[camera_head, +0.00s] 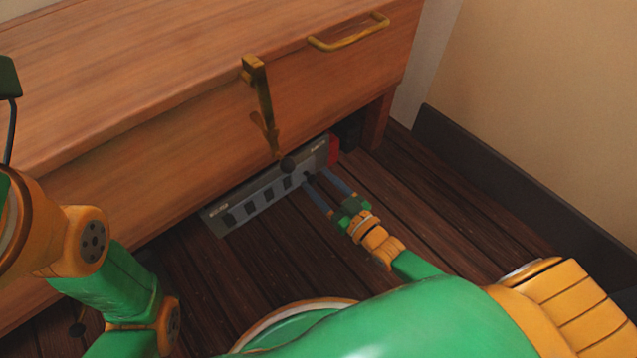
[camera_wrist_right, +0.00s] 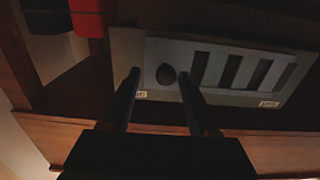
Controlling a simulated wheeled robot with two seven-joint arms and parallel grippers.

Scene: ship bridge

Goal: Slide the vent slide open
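The vent slide is a grey slotted panel (camera_head: 243,205), low under the wooden cabinet's front. It also shows in the right wrist view (camera_wrist_right: 220,97), with a row of dark slots and a round dark knob (camera_wrist_right: 166,74) beside them. My right gripper (camera_head: 313,176) reaches to the panel's right end. In the wrist view its two fingers (camera_wrist_right: 158,76) are spread, one on each side of the knob, with gaps visible; I cannot tell whether either touches it.
The wooden cabinet (camera_head: 180,125) overhangs the panel, with a brass handle (camera_head: 348,37) and an upright brass bar (camera_head: 261,100) on its front. A red object (camera_head: 334,150) and a black one (camera_head: 350,133) sit just right of the panel. Bare floor (camera_head: 440,195) lies in front.

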